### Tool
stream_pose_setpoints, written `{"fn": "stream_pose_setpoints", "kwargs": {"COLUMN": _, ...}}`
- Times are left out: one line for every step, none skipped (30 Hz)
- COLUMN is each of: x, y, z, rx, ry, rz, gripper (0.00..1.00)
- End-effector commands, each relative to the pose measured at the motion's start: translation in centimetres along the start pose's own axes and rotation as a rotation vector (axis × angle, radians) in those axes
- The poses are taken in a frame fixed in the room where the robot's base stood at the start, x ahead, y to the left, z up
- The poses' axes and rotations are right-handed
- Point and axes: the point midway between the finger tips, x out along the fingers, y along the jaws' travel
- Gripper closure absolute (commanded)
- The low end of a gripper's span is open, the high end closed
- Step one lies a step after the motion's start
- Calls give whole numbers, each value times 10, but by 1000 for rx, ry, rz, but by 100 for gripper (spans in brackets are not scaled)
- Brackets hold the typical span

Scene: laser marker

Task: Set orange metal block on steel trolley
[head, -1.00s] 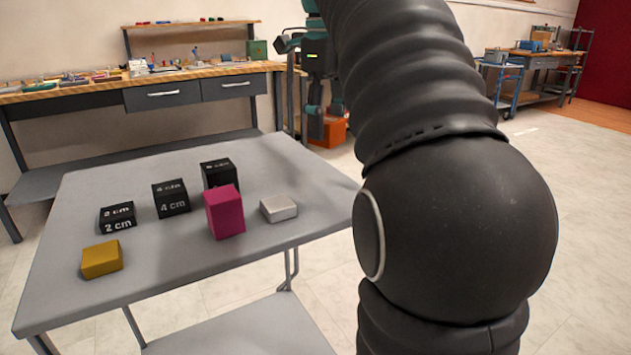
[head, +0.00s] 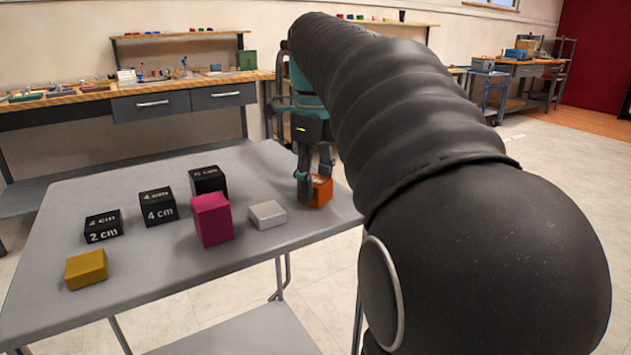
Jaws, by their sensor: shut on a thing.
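The orange metal block (head: 319,191) is at the right part of the grey steel trolley (head: 150,283), to the right of the light grey block. My gripper (head: 316,182) points down from above and is shut on the orange block. The block's underside is at or just above the trolley top; I cannot tell whether it touches. The fingers cover part of the block's left and upper side.
On the trolley stand a light grey block (head: 267,214), a magenta block (head: 211,219), a yellow block (head: 86,269) and black blocks marked 2 cm (head: 103,227) and 4 cm (head: 158,207), with another black block (head: 207,181) behind. A workbench (head: 150,103) stands behind.

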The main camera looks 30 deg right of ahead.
Motion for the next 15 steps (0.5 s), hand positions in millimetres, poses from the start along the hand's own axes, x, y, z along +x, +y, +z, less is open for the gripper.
{"fn": "stream_pose_setpoints", "kwargs": {"x": -1, "y": 0, "z": 0, "rx": 0, "ry": -1, "rz": 0, "gripper": 97}}
{"fn": "stream_pose_setpoints", "kwargs": {"x": -1, "y": 0, "z": 0, "rx": 0, "ry": 0, "rz": 0, "gripper": 97}}
{"fn": "stream_pose_setpoints", "kwargs": {"x": 0, "y": 0, "z": 0, "rx": 0, "ry": 0, "rz": 0, "gripper": 97}}
{"fn": "stream_pose_setpoints", "kwargs": {"x": 0, "y": 0, "z": 0, "rx": 0, "ry": 0, "rz": 0, "gripper": 97}}
{"fn": "stream_pose_setpoints", "kwargs": {"x": 1, "y": 0, "z": 0, "rx": 0, "ry": 0, "rz": 0, "gripper": 97}}
{"fn": "stream_pose_setpoints", "kwargs": {"x": 3, "y": 0, "z": 0, "rx": 0, "ry": 0, "rz": 0, "gripper": 97}}
{"fn": "stream_pose_setpoints", "kwargs": {"x": 3, "y": 0, "z": 0, "rx": 0, "ry": 0, "rz": 0, "gripper": 97}}
{"fn": "stream_pose_setpoints", "kwargs": {"x": 3, "y": 0, "z": 0, "rx": 0, "ry": 0, "rz": 0, "gripper": 45}}
{"fn": "stream_pose_setpoints", "kwargs": {"x": 3, "y": 0, "z": 0, "rx": 0, "ry": 0, "rz": 0, "gripper": 35}}
{"fn": "stream_pose_setpoints", "kwargs": {"x": 2, "y": 0, "z": 0, "rx": 0, "ry": 0, "rz": 0, "gripper": 28}}
{"fn": "stream_pose_setpoints", "kwargs": {"x": 2, "y": 0, "z": 0, "rx": 0, "ry": 0, "rz": 0, "gripper": 28}}
{"fn": "stream_pose_setpoints", "kwargs": {"x": 2, "y": 0, "z": 0, "rx": 0, "ry": 0, "rz": 0, "gripper": 28}}
{"fn": "stream_pose_setpoints", "kwargs": {"x": 2, "y": 0, "z": 0, "rx": 0, "ry": 0, "rz": 0, "gripper": 28}}
{"fn": "stream_pose_setpoints", "kwargs": {"x": 2, "y": 0, "z": 0, "rx": 0, "ry": 0, "rz": 0, "gripper": 28}}
{"fn": "stream_pose_setpoints", "kwargs": {"x": 2, "y": 0, "z": 0, "rx": 0, "ry": 0, "rz": 0, "gripper": 28}}
